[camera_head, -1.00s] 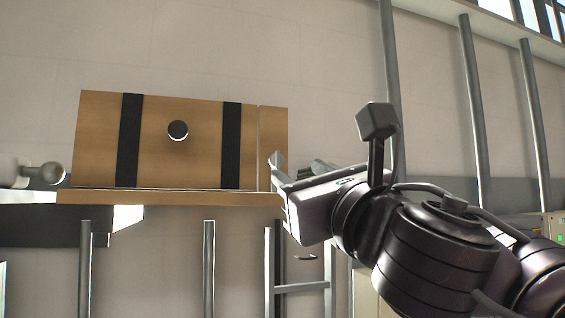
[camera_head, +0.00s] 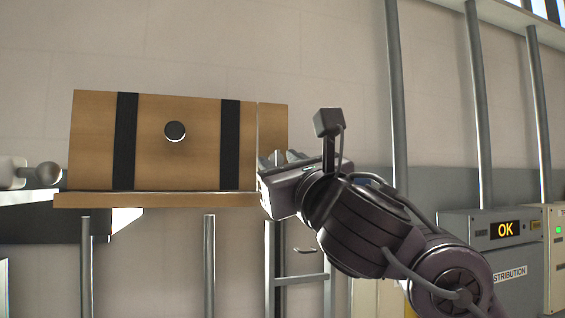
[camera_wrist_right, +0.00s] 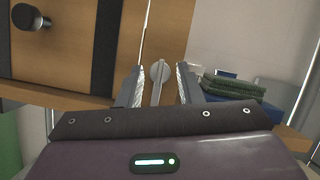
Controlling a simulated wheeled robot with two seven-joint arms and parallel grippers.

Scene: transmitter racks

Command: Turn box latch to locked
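A wooden box (camera_head: 195,165) with two black straps and a dark round knob (camera_head: 175,131) stands on a wooden shelf. A grey metal lever with a round head, seemingly the latch (camera_wrist_right: 158,80), shows upright at the box's right end in the right wrist view. My right gripper (camera_head: 280,158) is at the lower right corner of the box. In the right wrist view its two fingers (camera_wrist_right: 160,85) are apart, one on each side of the lever, with gaps between. Contact is not visible. My left gripper is not in view.
The wooden shelf edge (camera_head: 150,200) runs under the box. A white and grey rounded object (camera_head: 35,175) is at the far left. Folded green cloths (camera_wrist_right: 235,88) lie right of the gripper. Grey cabinets (camera_head: 500,255), one showing OK, stand at the lower right.

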